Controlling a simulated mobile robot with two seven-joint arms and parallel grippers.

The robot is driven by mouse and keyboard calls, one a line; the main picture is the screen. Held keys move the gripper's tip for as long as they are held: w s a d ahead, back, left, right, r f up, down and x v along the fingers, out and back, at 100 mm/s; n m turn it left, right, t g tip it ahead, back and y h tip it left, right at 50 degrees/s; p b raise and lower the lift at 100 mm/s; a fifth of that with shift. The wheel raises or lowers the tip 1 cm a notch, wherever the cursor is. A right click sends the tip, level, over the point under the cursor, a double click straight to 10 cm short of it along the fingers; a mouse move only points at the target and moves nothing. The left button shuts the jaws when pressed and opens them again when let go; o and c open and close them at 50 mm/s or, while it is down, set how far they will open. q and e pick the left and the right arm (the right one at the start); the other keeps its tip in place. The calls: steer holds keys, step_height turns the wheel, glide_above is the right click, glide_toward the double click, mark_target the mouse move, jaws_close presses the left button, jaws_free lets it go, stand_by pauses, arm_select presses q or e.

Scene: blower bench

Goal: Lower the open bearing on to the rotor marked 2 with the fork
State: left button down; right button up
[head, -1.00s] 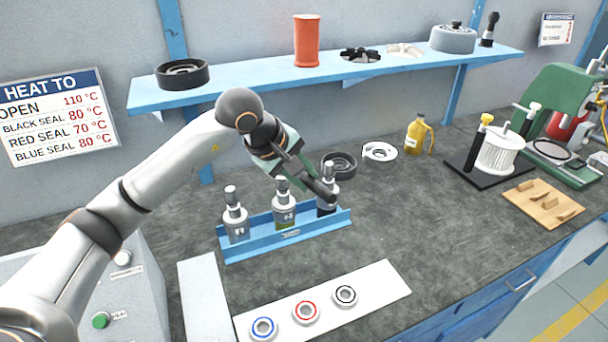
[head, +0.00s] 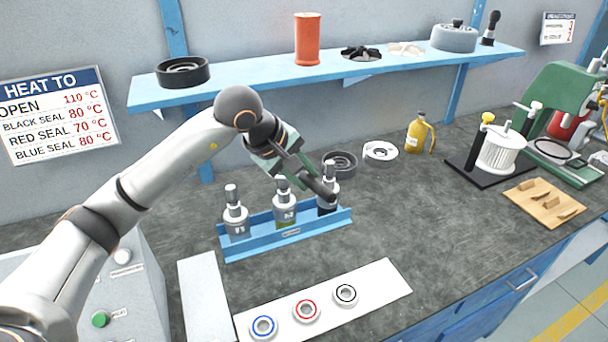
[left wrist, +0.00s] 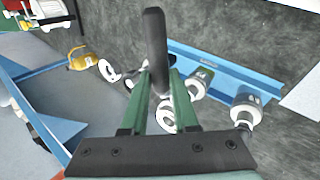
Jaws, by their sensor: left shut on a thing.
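Three grey rotors stand upright in a blue rack: the left one (head: 235,220), the middle one (head: 284,210) and the right one (head: 329,174). Their small labels are too blurred to read surely, so I cannot tell which is marked 2. My left gripper (head: 302,175) is shut on the dark fork (head: 318,189), whose far end overlaps the right rotor in the head view. In the left wrist view the fork's black bar (left wrist: 154,45) stands up between my green fingers. I cannot make out an open bearing on the fork. My right gripper is not in view.
A white mat (head: 380,285) at the front holds blue, red and black-ringed bearings. A dark ring-shaped part (head: 340,164), a white one (head: 380,152) and a yellow bottle (head: 420,135) stand behind the rack (head: 255,243).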

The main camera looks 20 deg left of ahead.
arm_select(q)
steer(key=shift+f+b, duration=2)
steer(key=shift+f, duration=0.1)
stand_by(1.2)
steer(key=shift+f, duration=0.35)
steer(key=shift+f+b, duration=0.55)
steer(key=shift+b, duration=0.2)
steer(key=shift+f+b, duration=0.55)
stand_by(0.6)
steer(key=shift+f, duration=0.2)
steer(key=shift+d, duration=0.1)
stand_by(0.4)
steer(key=s+d+b, duration=0.1)
steer(key=s+d, duration=0.1)
steer(key=d, duration=0.3)
steer(key=shift+s+d, duration=0.35)
steer(key=shift+s, duration=0.05)
stand_by(0.8)
